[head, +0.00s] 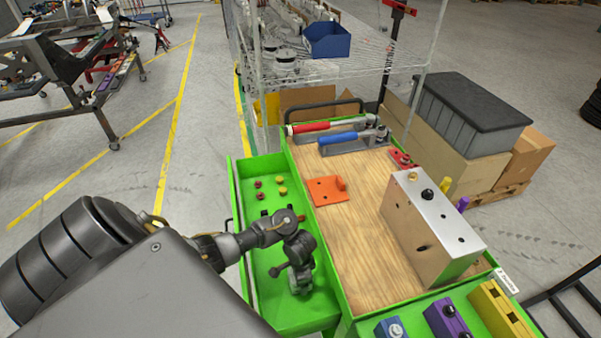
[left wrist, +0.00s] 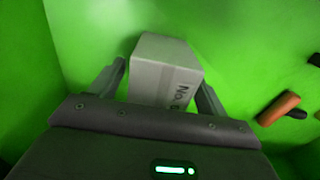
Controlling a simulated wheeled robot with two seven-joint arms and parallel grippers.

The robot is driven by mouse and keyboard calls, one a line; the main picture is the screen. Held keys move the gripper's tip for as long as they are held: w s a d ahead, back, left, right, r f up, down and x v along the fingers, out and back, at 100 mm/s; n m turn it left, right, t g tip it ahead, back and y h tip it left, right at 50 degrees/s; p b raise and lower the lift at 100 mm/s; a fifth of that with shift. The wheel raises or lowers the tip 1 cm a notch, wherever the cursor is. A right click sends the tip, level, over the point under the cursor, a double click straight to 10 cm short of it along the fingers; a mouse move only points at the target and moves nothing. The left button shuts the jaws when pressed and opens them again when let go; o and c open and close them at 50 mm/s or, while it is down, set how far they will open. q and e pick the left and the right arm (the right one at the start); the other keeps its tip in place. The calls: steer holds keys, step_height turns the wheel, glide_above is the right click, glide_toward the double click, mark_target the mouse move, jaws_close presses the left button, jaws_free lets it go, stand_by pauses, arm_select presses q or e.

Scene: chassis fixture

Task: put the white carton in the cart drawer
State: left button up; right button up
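The white carton (left wrist: 160,82) shows in the left wrist view, with dark lettering on its side. It is inside the green drawer (head: 241,195), whose floor and walls fill the left wrist view. My left gripper (head: 299,276) is down in the drawer, near its front end in the head view. Its two fingers stand on either side of the carton, with a narrow gap at the left finger; the right fingertip is at or against the carton's edge. The carton is hidden in the head view. My right gripper is not in view.
The drawer also holds red and yellow knobs (head: 281,185) and an orange-handled item (left wrist: 278,108). The cart's wooden top (head: 350,235) carries an orange bracket (head: 326,191), a large metal block (head: 425,235) and red and blue tools (head: 340,137). A wire shelf stands behind.

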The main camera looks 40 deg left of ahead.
arm_select(q)
steer(key=shift+r, duration=0.1)
step_height(320, 180, up, 12)
steer(key=p, duration=0.9)
